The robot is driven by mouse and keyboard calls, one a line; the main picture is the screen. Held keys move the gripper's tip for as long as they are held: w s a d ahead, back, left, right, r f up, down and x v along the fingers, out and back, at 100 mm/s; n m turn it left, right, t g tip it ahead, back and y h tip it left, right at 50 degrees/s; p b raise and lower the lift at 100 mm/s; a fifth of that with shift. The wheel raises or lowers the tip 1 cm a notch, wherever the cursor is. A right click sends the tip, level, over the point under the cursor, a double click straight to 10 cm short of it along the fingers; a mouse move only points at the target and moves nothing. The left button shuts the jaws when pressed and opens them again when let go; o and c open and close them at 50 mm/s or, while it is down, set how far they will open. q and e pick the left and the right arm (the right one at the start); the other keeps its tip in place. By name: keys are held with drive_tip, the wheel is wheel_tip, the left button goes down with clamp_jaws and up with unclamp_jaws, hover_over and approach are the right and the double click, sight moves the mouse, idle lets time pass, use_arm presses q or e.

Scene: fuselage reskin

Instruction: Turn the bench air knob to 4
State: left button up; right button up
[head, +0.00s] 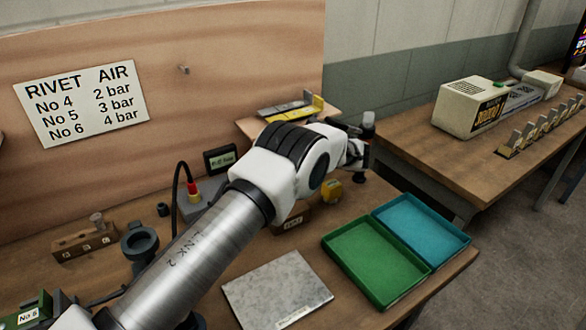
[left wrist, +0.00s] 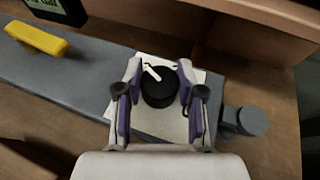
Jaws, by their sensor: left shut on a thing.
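The black air knob (left wrist: 159,95) with a white pointer line sits on a pale square plate (left wrist: 203,78) on a grey bar-like unit (left wrist: 75,72) in the left wrist view. Its pointer slants to the upper left; no scale numbers are legible. My left gripper (left wrist: 160,84) is shut on the knob, one finger on each side. In the head view my left arm crosses the bench and hides the knob. A small dark display (head: 220,158) stands behind the arm; its reading is too small to tell. My right gripper is not in view.
A sign (head: 82,103) pairs No 6 with 4 bar. A green tray (head: 375,262) and a blue tray (head: 422,231) lie at the bench's right. A metal plate (head: 277,289) lies in front. A yellow piece (left wrist: 37,37) sits on the grey unit.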

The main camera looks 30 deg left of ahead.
use_arm(q)
drive_tip(key=shift+n+g, duration=0.4)
drive_tip(key=shift+g, duration=0.1)
drive_tip(key=o, duration=1.2)
drive_tip(key=shift+c, duration=0.2)
